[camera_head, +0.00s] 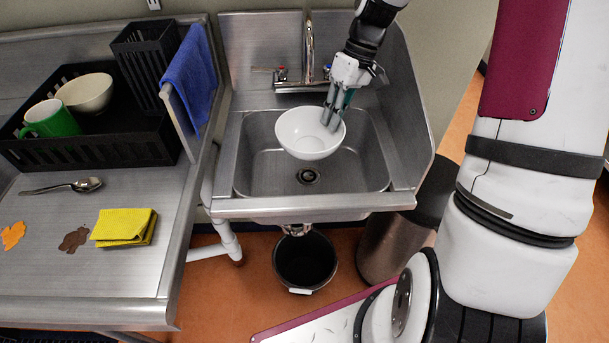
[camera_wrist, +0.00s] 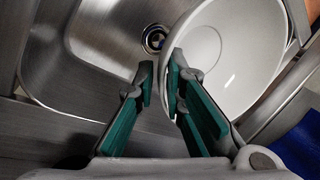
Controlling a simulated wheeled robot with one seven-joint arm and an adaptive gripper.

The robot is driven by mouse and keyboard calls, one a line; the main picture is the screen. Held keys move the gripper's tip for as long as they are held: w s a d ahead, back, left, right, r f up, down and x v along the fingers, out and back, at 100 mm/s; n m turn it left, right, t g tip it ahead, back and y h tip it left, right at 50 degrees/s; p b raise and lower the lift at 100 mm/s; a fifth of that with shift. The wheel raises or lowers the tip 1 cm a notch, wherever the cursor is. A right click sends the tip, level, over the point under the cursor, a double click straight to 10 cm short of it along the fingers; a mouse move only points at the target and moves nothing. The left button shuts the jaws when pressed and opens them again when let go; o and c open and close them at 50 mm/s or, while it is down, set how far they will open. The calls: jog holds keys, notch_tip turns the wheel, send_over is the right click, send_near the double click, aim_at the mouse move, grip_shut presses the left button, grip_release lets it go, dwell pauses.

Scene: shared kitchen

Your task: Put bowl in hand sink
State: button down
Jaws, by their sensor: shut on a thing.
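A white bowl (camera_head: 308,140) is held upright over the basin of the steel hand sink (camera_head: 260,212), above the drain. My gripper (camera_head: 334,112) is shut on the bowl's rim, at its right side in the head view. In the wrist view the gripper's green-padded fingers (camera_wrist: 167,100) pinch the wall of the bowl (camera_wrist: 238,50), one finger inside and one outside. The sink (camera_wrist: 75,52) and its drain show beside the bowl there. Whether the bowl's base touches the basin I cannot tell.
The faucet (camera_head: 309,62) stands behind the basin. Left are a blue towel (camera_head: 192,75), a black rack (camera_head: 95,152) holding a cream bowl (camera_head: 86,93) and green mug (camera_head: 50,121), a spoon (camera_head: 66,187), a yellow cloth (camera_head: 124,227) and food stains. A black bin (camera_head: 305,262) stands below.

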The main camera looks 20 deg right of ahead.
jog(key=f, duration=0.2)
jog(key=b, duration=0.2)
send_over(329, 167)
notch_tip(329, 167, down, 10)
jog(key=shift+s+r, duration=0.1)
jog(key=shift+r, duration=0.05)
jog(key=c, duration=1.8)
grip_release()
jog(key=shift+o, duration=0.7)
